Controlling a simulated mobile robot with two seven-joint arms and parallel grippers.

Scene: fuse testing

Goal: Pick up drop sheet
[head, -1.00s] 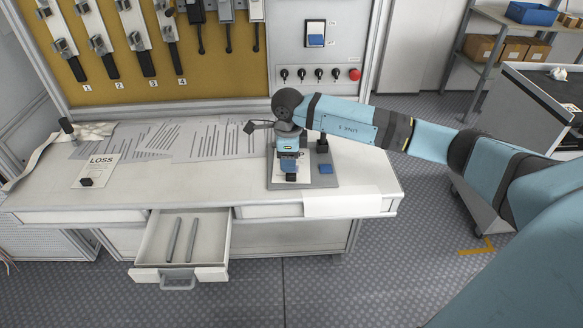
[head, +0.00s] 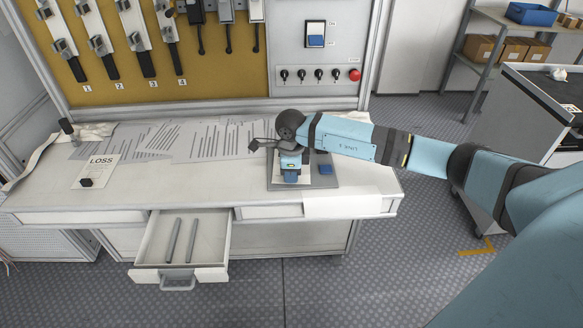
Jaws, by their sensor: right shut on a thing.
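The white drop sheet (head: 306,179) lies on a grey board (head: 332,183) at the right part of the bench, mostly hidden behind my right gripper. My right gripper (head: 291,180) points down over it and is shut on the sheet's small black block, which the gripper now covers. I cannot tell whether the sheet touches the board all over. No lettering on it can be read. My left gripper is out of view.
A sheet marked LOSS (head: 98,167) with a black block lies at the left. Printed papers (head: 215,140) cover the bench's back. A blue block (head: 325,169) sits on the board. An open drawer (head: 212,250) with two rods juts out in front.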

